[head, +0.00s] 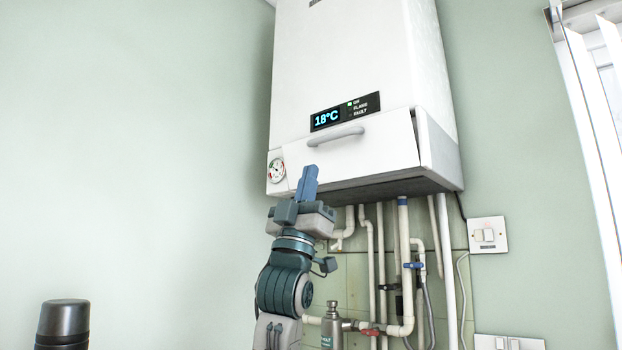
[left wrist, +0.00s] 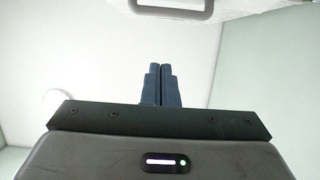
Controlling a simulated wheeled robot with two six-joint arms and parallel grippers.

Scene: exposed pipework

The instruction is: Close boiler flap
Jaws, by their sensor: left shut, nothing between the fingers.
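The white boiler (head: 360,65) hangs on the wall. Its flap (head: 365,155) is the lower front panel with a grey bar handle (head: 335,136). The flap's right edge stands a little out from the body, with a dark gap beside it. My left gripper (head: 308,182) is shut and empty, pointing up in front of the flap's lower left part, below the handle. Whether it touches the flap cannot be told. In the left wrist view the shut fingers (left wrist: 160,82) point toward the flap, and the handle (left wrist: 172,8) shows at the top. My right gripper is not in view.
A round gauge (head: 277,170) sits on the boiler left of the gripper. Pipes with valves (head: 400,265) run below the boiler. A switch (head: 487,235) is on the wall at right. A dark cylinder (head: 63,322) stands at lower left. The space left of my arm is clear.

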